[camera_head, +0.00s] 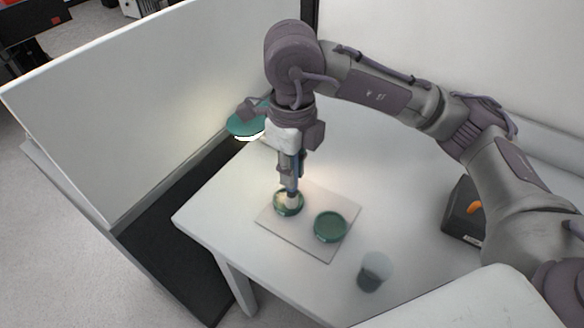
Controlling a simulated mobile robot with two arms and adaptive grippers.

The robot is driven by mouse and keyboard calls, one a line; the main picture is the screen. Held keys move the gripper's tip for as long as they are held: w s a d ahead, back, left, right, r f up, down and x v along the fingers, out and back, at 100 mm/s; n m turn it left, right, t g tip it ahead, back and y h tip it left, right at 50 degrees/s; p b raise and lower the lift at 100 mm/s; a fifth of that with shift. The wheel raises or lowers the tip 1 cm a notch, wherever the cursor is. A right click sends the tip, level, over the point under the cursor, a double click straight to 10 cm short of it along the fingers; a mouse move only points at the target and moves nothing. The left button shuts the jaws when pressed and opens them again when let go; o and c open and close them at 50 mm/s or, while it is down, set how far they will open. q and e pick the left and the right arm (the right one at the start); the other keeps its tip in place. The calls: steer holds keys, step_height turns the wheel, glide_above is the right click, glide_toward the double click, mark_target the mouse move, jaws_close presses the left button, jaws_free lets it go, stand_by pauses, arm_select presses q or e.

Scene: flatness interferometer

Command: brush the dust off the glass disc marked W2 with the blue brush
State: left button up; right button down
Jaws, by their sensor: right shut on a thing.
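Two dark green round holders or discs sit on a pale square mat (296,238) on the white table. The left disc (281,211) is directly under the brush, and the right disc (330,226) is uncovered. I cannot read a W2 mark on either. My right gripper (289,172) points straight down and is shut on the blue brush (293,189). The brush is upright, with its pale tip over or on the left disc; I cannot tell whether it touches. Part of the left disc is hidden behind it. My left gripper is not in view.
A grey cup (374,272) stands right of the mat near the front. A dark box with an orange part (464,216) stands farther right. A green round lamp-like head (245,123) is behind my right gripper at left. White partitions (150,100) border the table.

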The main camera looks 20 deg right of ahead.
steer(key=shift+w, duration=0.1)
steer(key=shift+w+b, duration=0.7)
steer(key=shift+w, duration=1)
steer(key=shift+f+b, duration=0.5)
steer(key=shift+f, duration=0.05)
steer(key=shift+s, duration=0.2)
steer(key=shift+s, duration=0.3)
steer(key=shift+s+b, duration=0.7)
steer(key=shift+s, duration=0.3)
steer(key=shift+r, duration=0.1)
